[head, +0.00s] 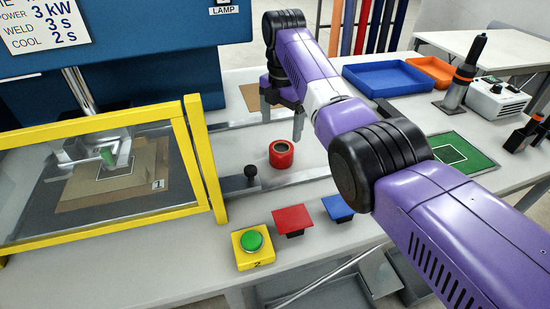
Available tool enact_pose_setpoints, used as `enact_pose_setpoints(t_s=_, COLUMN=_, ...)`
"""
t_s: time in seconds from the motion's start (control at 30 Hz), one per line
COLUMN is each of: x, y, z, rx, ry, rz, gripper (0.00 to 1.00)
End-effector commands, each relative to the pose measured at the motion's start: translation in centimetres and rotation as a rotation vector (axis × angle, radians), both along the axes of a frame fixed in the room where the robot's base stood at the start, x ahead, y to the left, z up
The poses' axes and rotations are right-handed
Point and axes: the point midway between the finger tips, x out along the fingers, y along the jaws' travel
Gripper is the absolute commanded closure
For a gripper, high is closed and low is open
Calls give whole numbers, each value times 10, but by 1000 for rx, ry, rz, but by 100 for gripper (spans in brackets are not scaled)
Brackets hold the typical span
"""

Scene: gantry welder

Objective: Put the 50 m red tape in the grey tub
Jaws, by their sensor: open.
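A red tape roll (281,154) with a dark centre sits on the light table between two metal rails. No length marking can be read on it. My gripper (281,119) is open, with its two fingers apart and pointing down. It appears above and slightly behind the roll in the picture, with nothing between the fingers. The exact height gap cannot be told. A grey tray-like container (330,291) shows below the table's front edge, partly cut off; I cannot tell if it is the grey tub.
A yellow-framed clear guard (203,160) stands left. A yellow box with a green button (253,247), a red plate (293,220) and a blue plate (337,208) line the front edge. Blue (388,80) and orange (431,70) trays stand at the back right. My arm covers the right middle.

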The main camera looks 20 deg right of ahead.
Motion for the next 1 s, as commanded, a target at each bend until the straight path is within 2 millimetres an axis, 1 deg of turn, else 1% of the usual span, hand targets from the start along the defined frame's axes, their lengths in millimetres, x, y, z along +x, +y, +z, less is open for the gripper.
enact_pose_setpoints(t_s=0.03, x=-8, y=2, z=-2, rx=12, ry=33, rz=-15, gripper=10)
enact_pose_setpoints(t_s=0.13, x=-15, y=3, z=-4, rx=17, ry=62, rz=-41, gripper=10)
enact_pose_setpoints(t_s=0.47, x=-13, y=3, z=-35, rx=14, ry=60, rz=-47, gripper=10)
enact_pose_setpoints(t_s=0.73, x=-11, y=1, z=-73, rx=14, ry=59, rz=-47, gripper=10)
enact_pose_setpoints(t_s=0.83, x=-11, y=1, z=-79, rx=14, ry=57, rz=-47, gripper=10)
enact_pose_setpoints(t_s=1.0, x=-10, y=1, z=-80, rx=13, ry=56, rz=-46, gripper=10)
